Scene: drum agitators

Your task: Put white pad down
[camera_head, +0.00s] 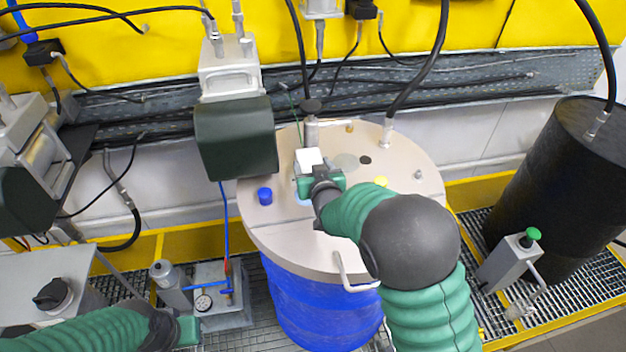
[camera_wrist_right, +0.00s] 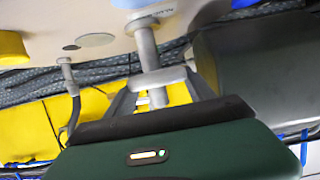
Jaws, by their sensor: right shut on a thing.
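The white pad (camera_head: 309,158) is a small pale block above the drum lid (camera_head: 300,240). My right gripper (camera_head: 312,175) is shut on it, over the lid's back left part. A pale piece (camera_wrist_right: 172,77) shows at the fingertips in the right wrist view, in front of a grey post; I take it to be the pad. From these views I cannot tell whether the pad touches the lid. My left gripper (camera_head: 187,331) is at the lower left, away from the drum; its fingers cannot be made out.
The lid carries a blue cap (camera_head: 265,196), a yellow cap (camera_head: 381,182), a grey post (camera_head: 311,130) and a front handle (camera_head: 353,277). A dark green box (camera_head: 235,138) hangs close to its left. A black drum (camera_head: 555,190) stands at right. Cables hang behind.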

